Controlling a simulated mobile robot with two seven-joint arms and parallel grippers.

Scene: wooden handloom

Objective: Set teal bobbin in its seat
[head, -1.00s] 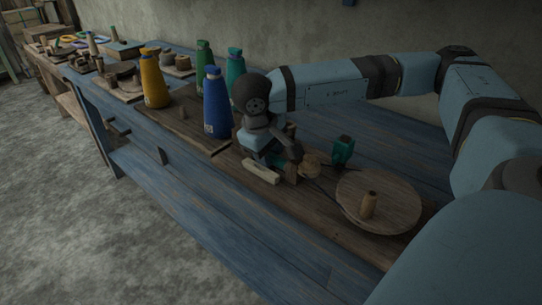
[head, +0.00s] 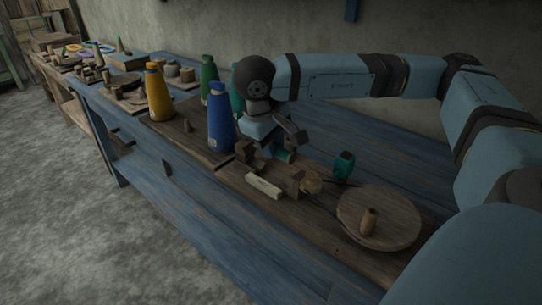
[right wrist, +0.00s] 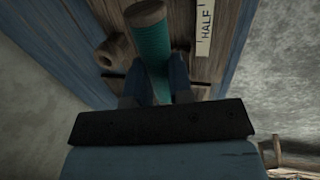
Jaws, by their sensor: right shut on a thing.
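The teal bobbin (head: 284,156) is held in my right gripper (head: 288,148), above the wooden board, behind the pale strip. In the right wrist view the bobbin (right wrist: 153,45) has teal winding and a wooden end, and the two fingers of my right gripper (right wrist: 158,88) stand on either side of it. Two upright wooden blocks, a left one (head: 247,153) and a right one (head: 292,182), stand near the bobbin in the head view. They look like its seat, but the bobbin appears apart from them, behind. My left gripper is not in view.
A round wooden disc (head: 395,215) with a peg (head: 368,222) stands right. A small dark teal piece (head: 343,166) is behind it. A tall blue cone (head: 221,125), a yellow cone (head: 159,95) and a green cone (head: 208,75) stand left. The pale strip (head: 264,186) reads HALF.

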